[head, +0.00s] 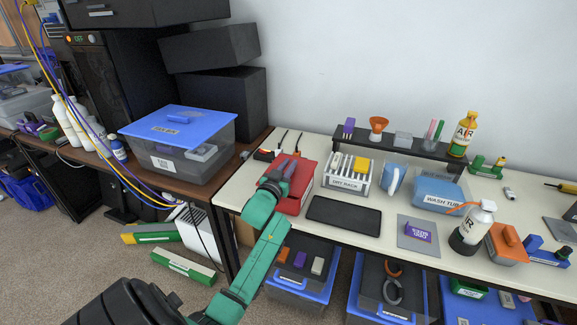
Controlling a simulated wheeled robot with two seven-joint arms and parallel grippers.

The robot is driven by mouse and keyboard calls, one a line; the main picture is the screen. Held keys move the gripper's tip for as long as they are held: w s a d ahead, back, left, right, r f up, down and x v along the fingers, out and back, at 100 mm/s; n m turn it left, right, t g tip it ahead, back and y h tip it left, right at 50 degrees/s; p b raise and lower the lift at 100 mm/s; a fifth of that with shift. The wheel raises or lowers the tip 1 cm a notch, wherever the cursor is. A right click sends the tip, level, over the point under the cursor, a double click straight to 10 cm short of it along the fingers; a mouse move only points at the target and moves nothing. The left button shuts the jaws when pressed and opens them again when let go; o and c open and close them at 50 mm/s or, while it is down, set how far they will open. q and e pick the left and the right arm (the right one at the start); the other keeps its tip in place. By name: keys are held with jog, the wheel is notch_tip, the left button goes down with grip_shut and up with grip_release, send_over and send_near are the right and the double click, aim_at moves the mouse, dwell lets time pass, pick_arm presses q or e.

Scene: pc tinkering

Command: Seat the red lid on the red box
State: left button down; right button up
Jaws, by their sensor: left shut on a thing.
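The red box (295,205) stands at the left end of the white workbench. A flat red top, which looks like the red lid (301,168), lies over it. My left gripper (282,176) is at this red top, shut on the red lid, with my green arm reaching up from below. The gripper and wrist cover the left and middle of the lid. I cannot tell whether the lid rests flush on the box or sits slightly above it. My right gripper is not in view.
A black mat (344,215) lies right of the red box, with a white dry rack (347,183) behind it. A black power strip (285,154) with cables is behind the box. A blue-lidded clear bin (178,148) stands on the brown table to the left.

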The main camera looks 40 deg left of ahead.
pick_arm(q)
jog(key=shift+f+b, duration=0.65)
jog(key=shift+f, duration=0.25)
jog(key=c, duration=1.1)
grip_release()
jog(key=shift+c, duration=0.2)
jog(key=o, duration=0.6)
jog(key=shift+c, duration=0.2)
